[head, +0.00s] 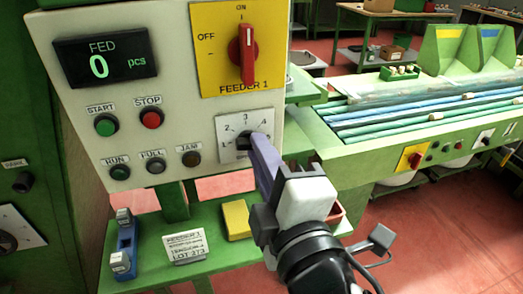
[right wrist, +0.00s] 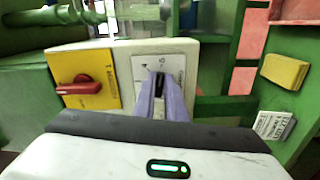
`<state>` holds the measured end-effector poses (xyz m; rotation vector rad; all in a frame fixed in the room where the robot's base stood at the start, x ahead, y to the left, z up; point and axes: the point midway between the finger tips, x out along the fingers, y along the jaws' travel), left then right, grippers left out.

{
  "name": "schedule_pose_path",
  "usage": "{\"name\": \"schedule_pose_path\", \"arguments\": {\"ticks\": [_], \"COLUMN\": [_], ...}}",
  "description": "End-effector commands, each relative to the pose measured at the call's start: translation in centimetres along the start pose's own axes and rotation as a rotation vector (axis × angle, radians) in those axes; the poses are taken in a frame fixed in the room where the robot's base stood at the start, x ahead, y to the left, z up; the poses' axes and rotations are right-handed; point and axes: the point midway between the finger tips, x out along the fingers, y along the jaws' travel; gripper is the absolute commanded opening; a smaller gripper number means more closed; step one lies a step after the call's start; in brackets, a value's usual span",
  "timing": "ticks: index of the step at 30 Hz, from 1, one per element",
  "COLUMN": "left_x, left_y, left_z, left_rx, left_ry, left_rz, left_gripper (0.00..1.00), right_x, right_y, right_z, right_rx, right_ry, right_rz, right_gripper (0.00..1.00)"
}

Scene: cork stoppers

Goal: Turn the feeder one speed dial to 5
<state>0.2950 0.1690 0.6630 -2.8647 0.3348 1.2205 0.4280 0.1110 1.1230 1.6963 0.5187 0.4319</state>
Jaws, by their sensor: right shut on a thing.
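The feeder one speed dial (head: 232,126) is a white square plate with printed numbers, low on the right of the cream panel. Its black knob (head: 243,143) is partly covered by my right gripper (head: 256,140). The numbers 2, 3 and 4 can be read around it; the 5 side is covered. In the right wrist view the plate (right wrist: 180,58) lies straight ahead, and the two purple fingers of my right gripper (right wrist: 160,80) close on the dark knob (right wrist: 159,84) between them. Where the knob points cannot be told. My left gripper is not in view.
The yellow FEEDER 1 plate with its red switch (head: 247,49) is above the dial. START (head: 106,125) and STOP (head: 151,119) buttons and several lamps are left. Below, a green shelf holds a yellow block (head: 236,219), a card (head: 184,246) and a blue object (head: 124,247).

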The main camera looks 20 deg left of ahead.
Motion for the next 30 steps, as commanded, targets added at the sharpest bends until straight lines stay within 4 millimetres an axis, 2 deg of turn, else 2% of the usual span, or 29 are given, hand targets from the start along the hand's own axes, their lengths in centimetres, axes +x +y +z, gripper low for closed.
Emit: {"name": "schedule_pose_path", "arguments": {"ticks": [12,13,15,16,26,30], "left_x": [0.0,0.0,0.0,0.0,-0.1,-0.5], "left_y": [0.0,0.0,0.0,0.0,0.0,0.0], "left_z": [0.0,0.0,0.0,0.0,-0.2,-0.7], "left_rx": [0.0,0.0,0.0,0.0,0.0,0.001], "left_ry": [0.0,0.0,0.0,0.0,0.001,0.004], "left_rz": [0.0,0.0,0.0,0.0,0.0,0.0], "left_gripper": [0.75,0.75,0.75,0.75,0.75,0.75], "right_x": [0.0,0.0,0.0,0.0,-0.1,-1.0], "right_y": [0.0,-0.1,0.0,0.0,0.0,0.1], "right_z": [-0.1,-0.1,-0.1,-0.1,0.0,0.0], "right_rx": [0.01,0.01,0.01,0.01,0.007,0.006], "right_ry": [0.002,0.002,0.002,0.002,0.003,0.014], "right_rz": [-0.001,-0.001,-0.001,-0.001,-0.001,-0.005], "right_gripper": [0.0,0.16,0.28,0.3,0.3,0.3]}}
